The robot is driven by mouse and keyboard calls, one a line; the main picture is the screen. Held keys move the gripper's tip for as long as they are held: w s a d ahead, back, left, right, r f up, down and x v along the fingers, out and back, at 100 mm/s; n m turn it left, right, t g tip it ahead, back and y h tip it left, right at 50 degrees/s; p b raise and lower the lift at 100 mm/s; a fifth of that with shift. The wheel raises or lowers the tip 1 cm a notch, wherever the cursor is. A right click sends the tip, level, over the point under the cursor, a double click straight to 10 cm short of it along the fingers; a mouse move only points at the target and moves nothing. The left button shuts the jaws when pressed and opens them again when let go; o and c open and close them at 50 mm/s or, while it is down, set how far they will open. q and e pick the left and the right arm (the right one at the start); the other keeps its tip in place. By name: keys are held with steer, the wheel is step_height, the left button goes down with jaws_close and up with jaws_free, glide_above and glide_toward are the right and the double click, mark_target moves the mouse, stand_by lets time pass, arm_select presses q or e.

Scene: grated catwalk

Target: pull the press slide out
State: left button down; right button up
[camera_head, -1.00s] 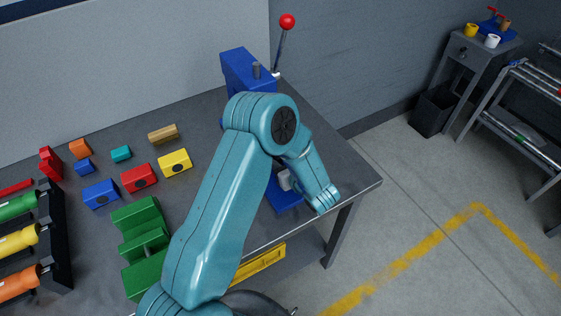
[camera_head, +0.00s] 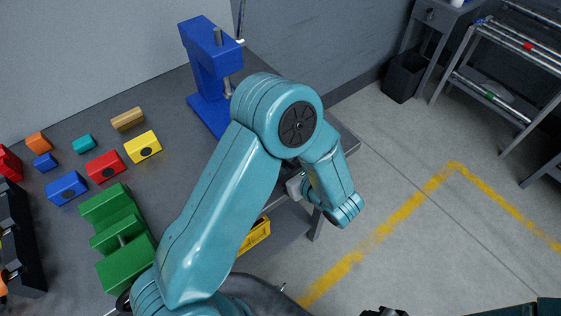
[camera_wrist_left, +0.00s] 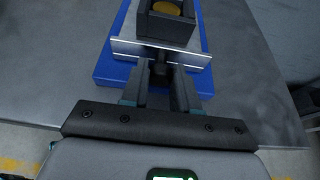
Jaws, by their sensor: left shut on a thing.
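The blue press (camera_head: 207,62) stands at the far end of the bench, its front hidden behind my left arm in the head view. In the left wrist view, the press slide is a dark block (camera_wrist_left: 164,31) with a round yellow piece (camera_wrist_left: 167,9) in its recess. A pale metal plate (camera_wrist_left: 193,57) crosses its front, above a blue base (camera_wrist_left: 112,70). My left gripper (camera_wrist_left: 162,84) is shut on the slide's dark knob (camera_wrist_left: 157,57), in front of the plate. A dark tip of what seems my right gripper (camera_head: 385,312) shows at the bottom edge; its jaws are unclear.
Coloured blocks (camera_head: 105,166) and a green stepped holder (camera_head: 120,235) lie on the bench (camera_head: 165,95) to the left. A yellow bin (camera_head: 257,233) sits below it. Open floor with yellow lines (camera_head: 405,210) lies right; a black bin (camera_head: 405,77) and rack (camera_head: 510,95) stand beyond.

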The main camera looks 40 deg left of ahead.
arm_select(q)
steer(key=c, duration=0.9)
jaws_free()
steer(key=shift+o, duration=0.2)
steer(key=b+v, duration=0.2)
steer(key=v, duration=1.4)
steer(key=shift+d, duration=0.2)
